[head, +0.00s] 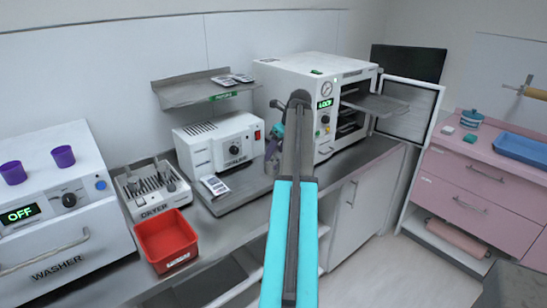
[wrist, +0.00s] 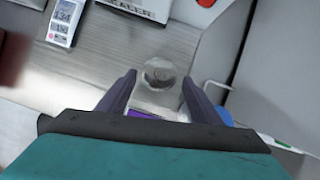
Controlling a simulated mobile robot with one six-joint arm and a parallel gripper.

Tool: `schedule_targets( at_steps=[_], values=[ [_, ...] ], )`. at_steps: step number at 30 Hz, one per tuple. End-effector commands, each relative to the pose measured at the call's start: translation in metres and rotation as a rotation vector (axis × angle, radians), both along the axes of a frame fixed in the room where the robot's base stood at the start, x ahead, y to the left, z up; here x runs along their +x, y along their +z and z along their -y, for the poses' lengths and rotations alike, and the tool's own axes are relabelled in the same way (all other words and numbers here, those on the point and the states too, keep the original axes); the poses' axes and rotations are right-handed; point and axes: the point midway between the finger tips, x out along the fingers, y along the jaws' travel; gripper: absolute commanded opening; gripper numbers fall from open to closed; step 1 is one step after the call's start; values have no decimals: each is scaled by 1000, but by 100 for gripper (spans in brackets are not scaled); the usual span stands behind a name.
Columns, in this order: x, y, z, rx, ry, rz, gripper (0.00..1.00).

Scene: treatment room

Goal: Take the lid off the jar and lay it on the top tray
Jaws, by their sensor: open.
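My gripper (wrist: 158,80) is open, its two dark fingers spread and pointing down over the counter. In the head view it (head: 271,158) is partly hidden by my own arm. A round, clear, glassy thing (wrist: 158,73) shows between the fingertips in the wrist view; I cannot tell whether it is a lid, and no contact shows. A blue tray (head: 524,148) lies on that cabinet, in front of the jar.
The sealer (head: 215,143) stands left of my gripper, with a small handheld device (head: 214,186) before it. A metal shelf (head: 190,92) holding pouches hangs above. The steriliser (head: 300,95) stands open at right, a tray (head: 378,106) extended. A red bin (head: 166,240) is left.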

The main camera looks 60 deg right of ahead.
Motion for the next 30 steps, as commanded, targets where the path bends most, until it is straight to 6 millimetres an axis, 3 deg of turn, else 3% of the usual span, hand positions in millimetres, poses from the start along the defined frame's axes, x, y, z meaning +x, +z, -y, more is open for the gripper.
schedule_targets(
  at_steps=[7, 23, 26, 30],
  values=[
    [7, -16, 1, 0, 0, 0, 59],
    [8, -17, 0, 0, 1, 0, 59],
    [8, -17, 0, 0, 1, 0, 47],
    [8, -17, 0, 0, 1, 0, 23]
  ],
)
